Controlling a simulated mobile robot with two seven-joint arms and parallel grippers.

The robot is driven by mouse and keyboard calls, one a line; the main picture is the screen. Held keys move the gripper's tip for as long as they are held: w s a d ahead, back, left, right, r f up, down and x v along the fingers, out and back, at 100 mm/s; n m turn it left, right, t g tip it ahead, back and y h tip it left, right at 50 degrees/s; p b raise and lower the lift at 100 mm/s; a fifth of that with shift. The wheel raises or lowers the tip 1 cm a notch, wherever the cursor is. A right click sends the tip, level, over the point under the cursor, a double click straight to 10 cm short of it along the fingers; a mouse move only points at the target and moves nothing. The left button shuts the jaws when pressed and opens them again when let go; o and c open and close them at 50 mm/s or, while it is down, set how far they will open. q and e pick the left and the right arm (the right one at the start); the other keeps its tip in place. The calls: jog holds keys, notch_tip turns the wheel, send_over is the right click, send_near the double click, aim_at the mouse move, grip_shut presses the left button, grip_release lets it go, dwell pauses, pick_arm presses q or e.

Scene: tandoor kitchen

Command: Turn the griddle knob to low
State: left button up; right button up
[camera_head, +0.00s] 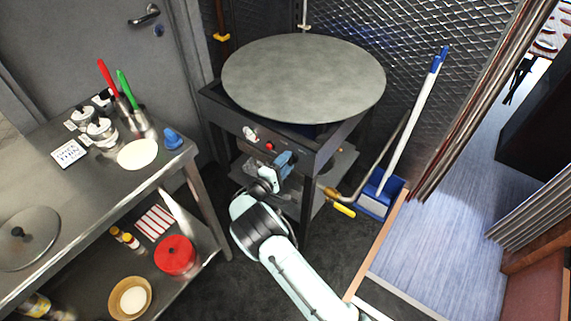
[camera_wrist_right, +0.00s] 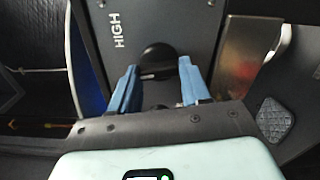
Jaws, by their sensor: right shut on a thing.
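The griddle (camera_head: 303,78) is a large round grey plate on a dark metal stand in the head view. My right gripper (camera_head: 286,160) is at the front panel of the stand, its blue fingers against the panel. In the right wrist view the dark round griddle knob (camera_wrist_right: 156,54) sits between the two blue fingertips of my right gripper (camera_wrist_right: 160,72), which is shut on it. The word HIGH shows on the panel to the upper left of the knob; no low mark is readable. In the head view my gripper hides the knob. My left gripper is not in view.
A red button (camera_head: 269,146) and a pale fitting (camera_head: 249,133) are on the panel left of my gripper. A steel table (camera_head: 75,205) with jars and utensils stands at left. A yellow-handled gas valve (camera_head: 341,210) and a blue dustpan (camera_head: 381,196) are at right.

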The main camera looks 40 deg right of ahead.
jog(key=n, duration=0.4)
jog(key=shift+f+n, duration=0.1)
jog(key=shift+n, duration=0.2)
dwell(0.5)
jog(key=o, duration=1.1)
jog(key=shift+c, duration=0.2)
jog(key=shift+a, duration=0.15)
jog(key=v, duration=1.3)
jog(key=shift+s, duration=0.15)
